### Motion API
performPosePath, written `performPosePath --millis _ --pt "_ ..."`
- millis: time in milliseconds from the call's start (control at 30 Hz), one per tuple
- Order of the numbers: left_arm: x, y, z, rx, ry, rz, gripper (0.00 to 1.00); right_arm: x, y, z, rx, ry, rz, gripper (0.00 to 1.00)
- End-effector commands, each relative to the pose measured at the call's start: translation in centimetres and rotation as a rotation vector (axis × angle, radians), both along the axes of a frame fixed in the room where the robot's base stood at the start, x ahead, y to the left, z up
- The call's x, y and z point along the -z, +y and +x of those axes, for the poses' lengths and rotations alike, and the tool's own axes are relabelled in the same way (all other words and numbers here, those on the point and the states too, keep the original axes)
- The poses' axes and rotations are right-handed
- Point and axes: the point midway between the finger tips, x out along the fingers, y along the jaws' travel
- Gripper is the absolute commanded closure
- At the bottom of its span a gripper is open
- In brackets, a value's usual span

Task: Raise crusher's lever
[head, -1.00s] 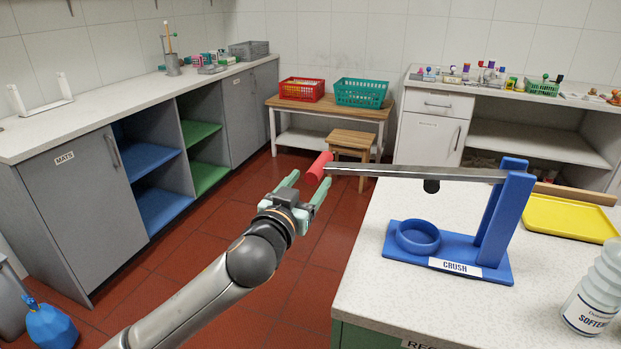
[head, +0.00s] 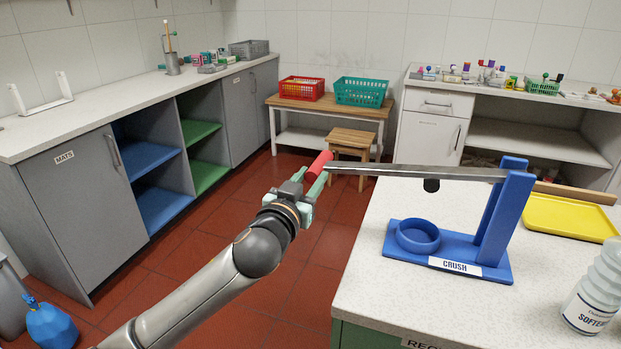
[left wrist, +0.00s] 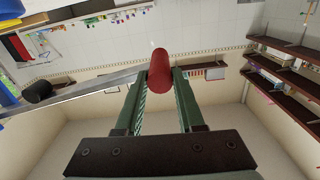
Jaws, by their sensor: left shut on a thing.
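The crusher stands on the white counter, with a blue base (head: 455,255) labelled CRUSH, a blue round cup (head: 418,236) and a blue upright (head: 505,220). Its grey metal lever (head: 420,173) runs about level from the upright out past the counter's left edge, with a black presser under it above the cup. The lever ends in a red handle (head: 319,164), which also shows in the left wrist view (left wrist: 160,75). My left gripper (head: 308,181) has its green fingers on both sides of the red handle and is shut on it. My right gripper is not in view.
A yellow tray (head: 570,217) and a white softener bottle (head: 593,290) are on the counter right of the crusher. A wooden stool (head: 352,137) and a bench with red (head: 302,89) and green (head: 360,92) baskets stand behind. Floor left of the counter is free.

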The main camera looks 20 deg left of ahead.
Motion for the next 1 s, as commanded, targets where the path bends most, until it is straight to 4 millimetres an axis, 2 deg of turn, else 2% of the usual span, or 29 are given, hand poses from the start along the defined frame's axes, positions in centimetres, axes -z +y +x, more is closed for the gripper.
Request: performPosePath --millis 33,100,1000 --pt "0.02 -0.01 -0.01 0.0 0.0 0.0 0.93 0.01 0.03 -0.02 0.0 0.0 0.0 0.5" --pt "0.02 -0.01 -0.01 0.0 0.0 0.0 1.0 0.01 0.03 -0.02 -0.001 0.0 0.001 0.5" --pt "0.04 -0.01 -0.01 0.0 0.001 0.0 1.0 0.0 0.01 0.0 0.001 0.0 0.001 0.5"
